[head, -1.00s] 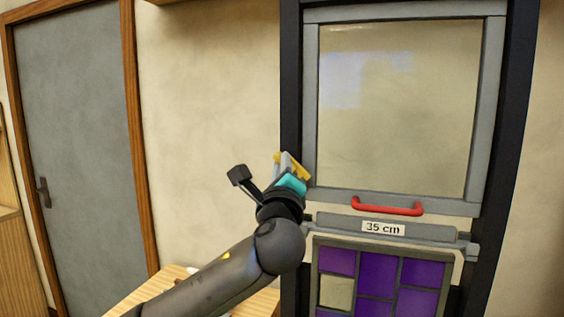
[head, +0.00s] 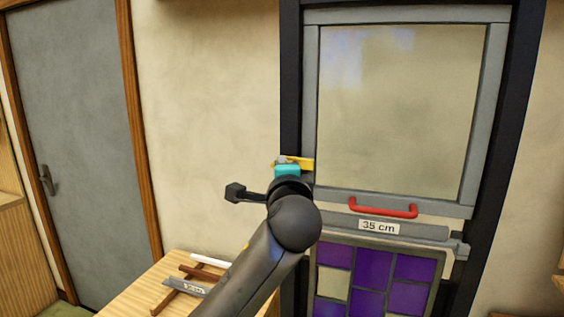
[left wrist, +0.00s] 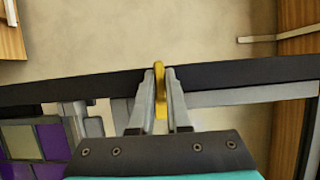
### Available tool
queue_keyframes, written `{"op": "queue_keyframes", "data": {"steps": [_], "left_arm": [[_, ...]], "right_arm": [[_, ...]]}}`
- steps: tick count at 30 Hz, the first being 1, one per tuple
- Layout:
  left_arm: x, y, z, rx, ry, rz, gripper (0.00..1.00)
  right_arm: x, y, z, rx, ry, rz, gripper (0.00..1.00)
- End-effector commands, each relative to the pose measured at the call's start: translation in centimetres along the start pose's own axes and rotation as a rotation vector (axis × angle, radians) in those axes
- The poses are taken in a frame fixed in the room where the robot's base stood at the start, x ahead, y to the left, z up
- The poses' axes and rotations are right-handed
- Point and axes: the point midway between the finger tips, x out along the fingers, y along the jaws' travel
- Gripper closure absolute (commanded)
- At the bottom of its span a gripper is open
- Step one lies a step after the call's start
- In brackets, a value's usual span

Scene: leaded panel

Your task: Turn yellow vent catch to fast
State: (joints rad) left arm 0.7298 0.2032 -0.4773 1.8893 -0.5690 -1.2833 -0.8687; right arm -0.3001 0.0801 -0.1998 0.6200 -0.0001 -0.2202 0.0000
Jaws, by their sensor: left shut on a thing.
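The yellow vent catch (head: 303,162) is on the left side of the dark window frame, beside the grey sash (head: 309,120). It lies about level in the head view. My left gripper (head: 282,161) is shut on the catch. In the left wrist view the catch (left wrist: 159,82) stands between the two grey fingers, and part of it is hidden by them. My right gripper is in neither view.
A red handle (head: 383,208) is on the sash's bottom rail, above a grey bar with a "35 cm" label (head: 379,226). Below is a leaded panel with purple panes (head: 373,267). A wooden table (head: 165,280) with several strips stands at lower left. A grey door (head: 75,150) is at far left.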

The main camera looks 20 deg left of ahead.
Motion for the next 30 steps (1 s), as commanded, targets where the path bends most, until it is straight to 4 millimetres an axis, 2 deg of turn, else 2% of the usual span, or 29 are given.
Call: {"op": "queue_keyframes", "data": {"steps": [17,18,24,26,30], "left_arm": [[0.01,0.15,-0.01,-0.029,0.001,0.015,1.0],[0.01,0.15,-0.01,-0.029,0.0,0.015,0.82],[0.0,0.09,-0.01,-0.028,0.001,0.013,0.59],[0.0,0.07,-0.01,-0.028,0.001,0.013,0.55],[0.0,0.03,-0.01,-0.027,0.001,0.012,0.55]], "right_arm": [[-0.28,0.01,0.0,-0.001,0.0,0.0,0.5],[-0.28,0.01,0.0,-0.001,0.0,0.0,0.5],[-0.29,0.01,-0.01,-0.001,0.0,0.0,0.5],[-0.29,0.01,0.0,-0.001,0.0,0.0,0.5],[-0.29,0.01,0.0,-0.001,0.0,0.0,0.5]]}}
